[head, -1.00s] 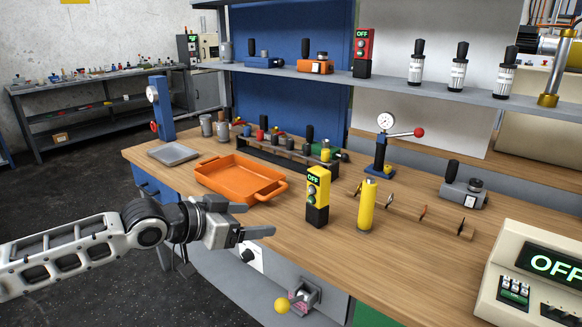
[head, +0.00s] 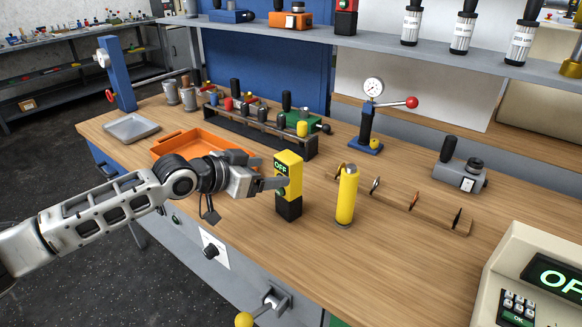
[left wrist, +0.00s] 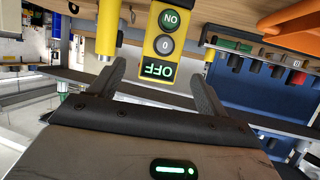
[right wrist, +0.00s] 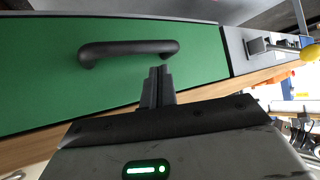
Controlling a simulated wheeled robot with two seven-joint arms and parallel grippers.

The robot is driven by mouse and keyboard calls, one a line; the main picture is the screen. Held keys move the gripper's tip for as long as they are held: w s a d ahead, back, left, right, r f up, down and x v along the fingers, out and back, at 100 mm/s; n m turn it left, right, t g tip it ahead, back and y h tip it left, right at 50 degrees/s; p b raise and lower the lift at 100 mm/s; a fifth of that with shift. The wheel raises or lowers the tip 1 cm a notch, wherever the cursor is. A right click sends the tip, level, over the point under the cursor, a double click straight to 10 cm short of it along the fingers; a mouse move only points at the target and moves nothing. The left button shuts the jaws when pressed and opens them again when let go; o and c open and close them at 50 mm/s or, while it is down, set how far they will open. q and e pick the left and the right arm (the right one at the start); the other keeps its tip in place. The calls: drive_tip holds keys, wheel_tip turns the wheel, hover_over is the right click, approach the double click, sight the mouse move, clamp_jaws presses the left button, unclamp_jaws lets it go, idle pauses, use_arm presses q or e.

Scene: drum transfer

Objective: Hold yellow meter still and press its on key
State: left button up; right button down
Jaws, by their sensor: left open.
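The yellow meter (head: 289,172) stands upright on the wooden bench, with a black lower part and a display reading OFF. In the left wrist view the meter (left wrist: 165,42) is upside down, with a green ON key (left wrist: 169,19) and a grey 0 key (left wrist: 165,44). My left gripper (head: 270,172) is open at the meter's left side, one finger overlapping its face in the head view. In the left wrist view the meter lies between and beyond the fingertips; I cannot tell whether they touch. My right gripper (right wrist: 158,80) is shut and empty, seen only in the right wrist view.
A yellow cylinder (head: 347,195) stands close right of the meter. An orange tray (head: 185,144) lies behind my left gripper. A slotted wooden rack (head: 400,200) and a large OFF-display console (head: 510,260) are to the right. A green drawer (right wrist: 120,85) faces my right gripper.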

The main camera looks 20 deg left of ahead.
sight(294, 170)
use_arm(q)
drive_tip(key=x, duration=0.9)
drive_tip(key=shift+w, duration=0.1)
drive_tip(key=c, duration=1.3)
idle(1.8)
